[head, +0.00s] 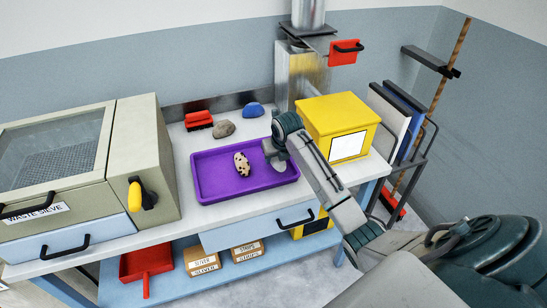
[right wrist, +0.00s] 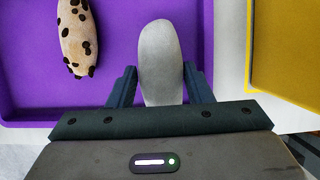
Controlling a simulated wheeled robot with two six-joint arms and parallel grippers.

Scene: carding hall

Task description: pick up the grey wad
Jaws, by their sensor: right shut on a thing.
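The grey wad (right wrist: 160,60), pale, smooth and oblong, is between the fingers of my right gripper (right wrist: 159,74) in the right wrist view. The fingers are shut on its sides. In the head view my right gripper (head: 277,152) points down over the right part of the purple tray (head: 215,193). The wad's lower end (head: 279,166) shows below it; the rest is hidden by the gripper. I cannot tell whether the wad touches the tray floor. My left gripper is not in view.
A cream wad with dark spots (head: 242,164) lies in the tray, left of my gripper. Behind the tray are a brownish-grey wad (head: 224,128), a blue wad (head: 253,110) and a red brush (head: 199,121). A yellow box (head: 340,112) stands close on the right, the waste sieve (head: 150,150) left.

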